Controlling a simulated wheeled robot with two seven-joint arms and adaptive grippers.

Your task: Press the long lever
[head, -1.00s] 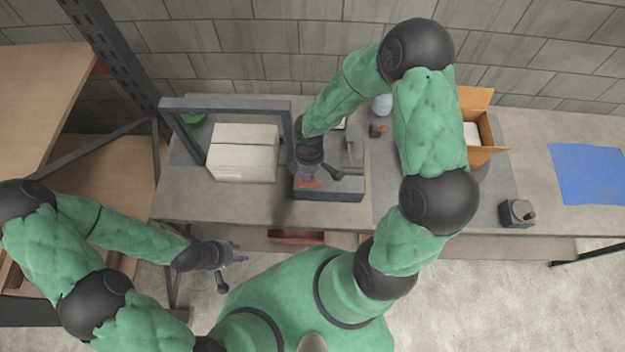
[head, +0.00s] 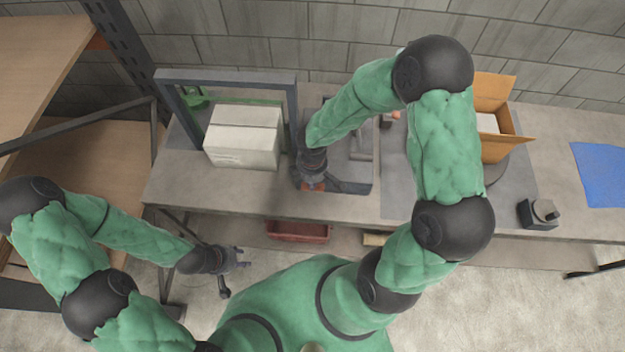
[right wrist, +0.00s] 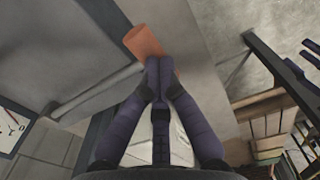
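The long lever shows in the right wrist view as a grey bar with an orange grip (right wrist: 143,40) at its end.
A white carton (head: 242,138) stands under a grey frame (head: 225,77) left of the lever. An open cardboard box (head: 508,125) and a small dark device (head: 539,213) are to the right, with a blue sheet (head: 600,172) beyond. A red bin (head: 297,231) is below the table edge.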

